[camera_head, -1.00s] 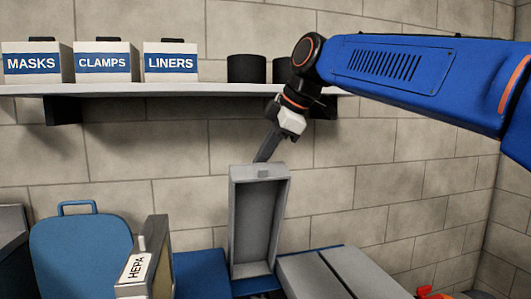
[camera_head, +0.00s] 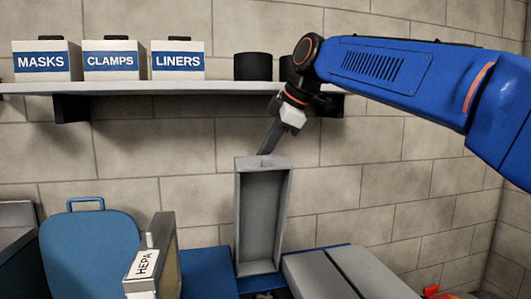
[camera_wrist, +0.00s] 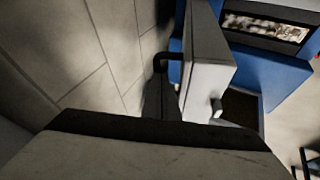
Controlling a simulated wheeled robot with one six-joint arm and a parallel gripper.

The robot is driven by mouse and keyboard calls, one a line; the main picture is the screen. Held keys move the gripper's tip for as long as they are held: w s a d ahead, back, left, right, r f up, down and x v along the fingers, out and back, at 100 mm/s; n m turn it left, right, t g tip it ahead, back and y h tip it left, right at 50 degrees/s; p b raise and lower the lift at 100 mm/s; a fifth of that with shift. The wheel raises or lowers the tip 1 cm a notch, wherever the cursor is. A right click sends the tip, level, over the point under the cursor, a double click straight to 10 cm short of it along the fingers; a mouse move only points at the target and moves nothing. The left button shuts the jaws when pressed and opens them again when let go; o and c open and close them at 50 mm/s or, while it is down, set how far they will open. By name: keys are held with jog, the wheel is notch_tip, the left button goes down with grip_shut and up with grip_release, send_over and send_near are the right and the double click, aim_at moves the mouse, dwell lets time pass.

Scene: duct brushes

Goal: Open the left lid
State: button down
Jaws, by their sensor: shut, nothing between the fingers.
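The left lid (camera_head: 262,215) is a shallow grey pan standing nearly upright on its hinge side at the back of the blue unit, its hollow inner side facing the head camera. My gripper (camera_head: 264,150) is shut and empty, its dark fingers pointing down at the lid's top edge. They meet the edge in the picture; I cannot tell whether they touch. In the wrist view the lid (camera_wrist: 208,65) shows as a pale panel edge-on, beside my dark fingers (camera_wrist: 160,97). The fingertips are hard to make out there.
Flat grey lids (camera_head: 315,275) lie to the right on the unit. A HEPA-labelled filter (camera_head: 143,265) and a blue rounded case (camera_head: 88,250) stand to the left. A shelf (camera_head: 150,88) with labelled boxes crosses the block wall (camera_head: 400,180) close behind my gripper.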

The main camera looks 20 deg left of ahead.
jog(key=v, duration=1.7)
jog(key=d+f+m+t+h, duration=0.1)
jog(key=d+f+m, duration=0.55)
jog(key=d, duration=0.55)
jog(key=s+d+f+m+t+h, duration=0.1)
jog(key=s+d+f+m, duration=0.15)
jog(key=d+f, duration=0.35)
jog(key=s+d+f+m+h, duration=0.1)
jog(key=d+f+m, duration=0.2)
jog(key=d+f, duration=0.35)
jog(key=s+d+f+m+h, duration=0.1)
jog(key=s+d+f+m, duration=0.2)
jog(key=s+d+f, duration=0.3)
jog(key=s+d+f+m+h, duration=0.1)
jog(key=s+d+f+m, duration=0.3)
jog(key=f, duration=1.1)
jog(key=s+d+f+m+h, duration=0.1)
jog(key=s+d+f+m, duration=0.3)
jog(key=s+d+f, duration=0.3)
notch_tip(320, 180, down, 4)
jog(key=shift+s+d+r+t, duration=0.15)
jog(key=shift+s+d+t, duration=0.15)
jog(key=shift+s, duration=0.55)
